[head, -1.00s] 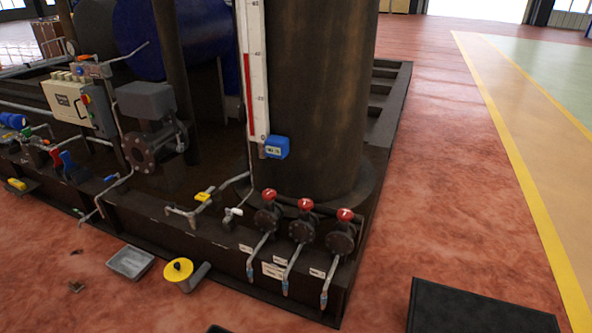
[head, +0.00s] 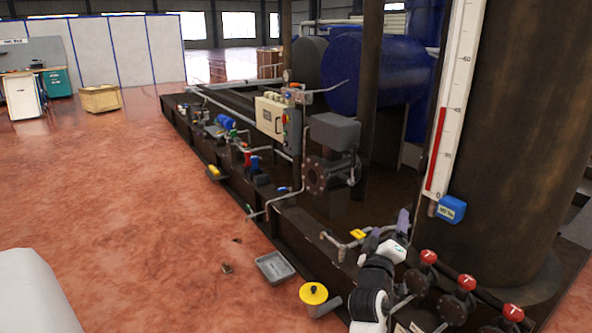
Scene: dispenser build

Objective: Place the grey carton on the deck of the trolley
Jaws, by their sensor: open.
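I cannot make out the grey carton or the trolley in the head view. My gripper (head: 388,226) shows at the lower right, at the end of my white and dark arm. It is open, with nothing seen between its fingers. In the picture it overlaps the front edge of the dark skid, beside a yellow-handled valve (head: 357,234) and left of the red-handled valves (head: 428,257). Its exact distance from them is hard to tell.
The dark skid (head: 240,165) with pipes and a tall column (head: 525,130) fills the right. A shallow grey tray (head: 275,268) and a yellow-topped pot (head: 313,294) lie before it.

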